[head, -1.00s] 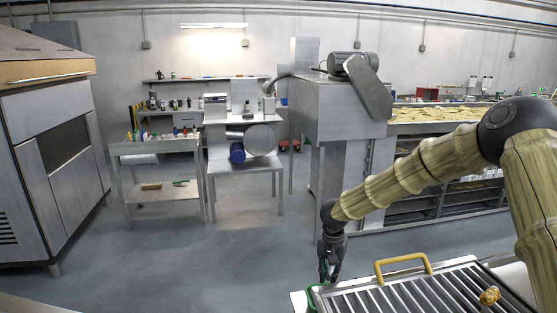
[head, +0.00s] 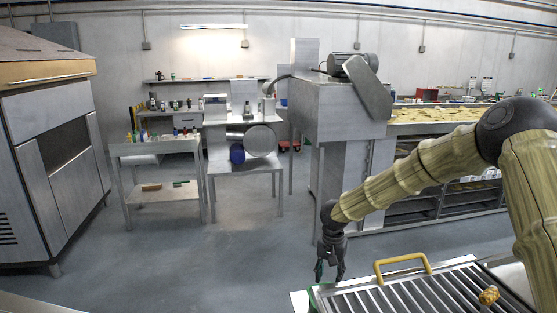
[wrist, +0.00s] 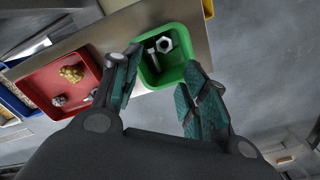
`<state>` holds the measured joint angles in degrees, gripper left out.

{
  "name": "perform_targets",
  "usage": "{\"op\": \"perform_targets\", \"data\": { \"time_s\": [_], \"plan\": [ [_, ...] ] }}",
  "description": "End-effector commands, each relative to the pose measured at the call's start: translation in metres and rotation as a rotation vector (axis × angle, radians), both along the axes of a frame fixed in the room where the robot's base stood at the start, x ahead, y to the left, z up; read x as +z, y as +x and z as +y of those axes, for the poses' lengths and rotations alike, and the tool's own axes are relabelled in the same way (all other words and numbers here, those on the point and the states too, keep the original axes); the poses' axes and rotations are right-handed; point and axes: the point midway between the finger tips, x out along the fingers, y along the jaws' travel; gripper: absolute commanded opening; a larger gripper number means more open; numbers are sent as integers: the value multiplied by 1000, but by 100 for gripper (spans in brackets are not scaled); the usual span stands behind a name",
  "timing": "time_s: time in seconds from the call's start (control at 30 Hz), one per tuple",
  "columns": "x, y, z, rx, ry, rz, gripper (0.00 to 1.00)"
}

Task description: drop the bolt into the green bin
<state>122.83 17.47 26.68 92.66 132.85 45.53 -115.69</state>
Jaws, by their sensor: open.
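The green bin (wrist: 181,72) sits below my gripper in the wrist view. Its edge also shows at the left end of the roller bench in the head view (head: 312,298). A grey metal bolt (wrist: 153,56) lies inside the green bin, beside a hex nut (wrist: 165,44). My gripper (wrist: 162,66) is open and empty, with its two green-padded fingers spread above the bin's near side. In the head view my gripper (head: 330,275) points down over the bench's left end. The left finger hides part of the bin.
A red bin (wrist: 60,109) with a golden lump (wrist: 72,74) and grey pieces stands left of the green bin. A yellow handle (head: 403,259) rises above the rollers (head: 400,297), and a golden lump (head: 489,296) lies at right.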

Motion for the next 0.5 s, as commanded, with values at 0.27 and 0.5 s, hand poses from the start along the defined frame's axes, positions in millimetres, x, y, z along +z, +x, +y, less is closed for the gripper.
{"op": "perform_targets", "data": {
  "time_s": [0.27,0.5],
  "plan": [
    [40,1,0,-1,4,-3,44],
    [83,0,-1,-1,3,-4,44]
  ]
}}
